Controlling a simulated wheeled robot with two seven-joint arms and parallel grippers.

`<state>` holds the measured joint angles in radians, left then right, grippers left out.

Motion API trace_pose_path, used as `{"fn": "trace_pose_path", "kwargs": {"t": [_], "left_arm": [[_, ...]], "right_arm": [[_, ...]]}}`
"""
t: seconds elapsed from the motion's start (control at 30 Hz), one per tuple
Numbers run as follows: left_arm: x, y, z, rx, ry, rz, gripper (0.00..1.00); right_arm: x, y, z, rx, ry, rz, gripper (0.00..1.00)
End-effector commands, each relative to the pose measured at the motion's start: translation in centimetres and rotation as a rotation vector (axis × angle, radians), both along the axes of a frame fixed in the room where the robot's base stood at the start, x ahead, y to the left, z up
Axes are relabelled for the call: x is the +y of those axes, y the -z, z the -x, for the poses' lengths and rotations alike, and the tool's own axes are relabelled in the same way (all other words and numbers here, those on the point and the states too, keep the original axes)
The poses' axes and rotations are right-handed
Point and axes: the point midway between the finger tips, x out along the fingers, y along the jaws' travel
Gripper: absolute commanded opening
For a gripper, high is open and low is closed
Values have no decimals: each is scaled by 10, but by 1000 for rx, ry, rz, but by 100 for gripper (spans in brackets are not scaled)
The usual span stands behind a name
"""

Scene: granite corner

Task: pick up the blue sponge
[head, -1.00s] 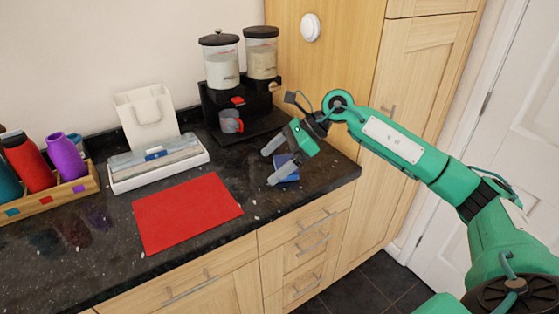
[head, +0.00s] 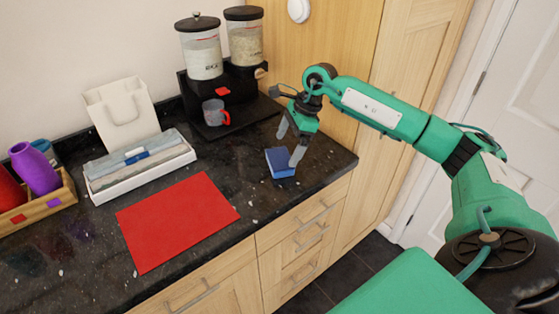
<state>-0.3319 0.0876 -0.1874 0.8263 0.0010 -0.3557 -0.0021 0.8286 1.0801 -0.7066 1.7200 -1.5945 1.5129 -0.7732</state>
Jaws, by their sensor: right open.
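The blue sponge (head: 279,164) lies on the dark granite counter, near its front right corner, in the head view. My right gripper (head: 289,147) points down at the sponge's right side, with its fingers spread open. One fingertip is by the sponge's right edge and the other finger is behind it, higher in the picture. I cannot tell whether either finger touches the sponge. Nothing is held between the fingers. My left gripper is not in view.
A red mat (head: 178,222) lies left of the sponge. A grey and red mug (head: 215,113) stands by the black dispenser stand (head: 245,107) behind. A white tray (head: 142,175) holds a folded cloth. A wooden crate (head: 38,207) holds bottles. Bare counter surrounds the sponge.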

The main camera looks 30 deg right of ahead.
Motion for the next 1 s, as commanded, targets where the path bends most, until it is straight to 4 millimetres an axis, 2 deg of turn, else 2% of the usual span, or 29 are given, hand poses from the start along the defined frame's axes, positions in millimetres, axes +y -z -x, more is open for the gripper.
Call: {"fn": "trace_pose_path", "kwargs": {"t": [0.17, 0.27, 0.33, 0.43, 0.67, 0.87, 1.0], "left_arm": [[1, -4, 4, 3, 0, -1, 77], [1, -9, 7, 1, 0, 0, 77], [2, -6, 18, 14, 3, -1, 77], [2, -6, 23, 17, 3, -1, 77], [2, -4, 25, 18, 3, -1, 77], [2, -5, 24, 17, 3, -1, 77], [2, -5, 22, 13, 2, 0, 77]], "right_arm": [[3, 10, -2, 2, 0, -1, 100], [7, 22, -5, 3, 0, -2, 100], [10, 33, -7, 4, -1, -2, 100], [14, 46, -8, 2, 0, -1, 100], [15, 50, -9, -1, 1, -1, 100], [15, 50, -9, -1, 1, -1, 65], [15, 50, -9, -1, 1, -1, 64]]}}
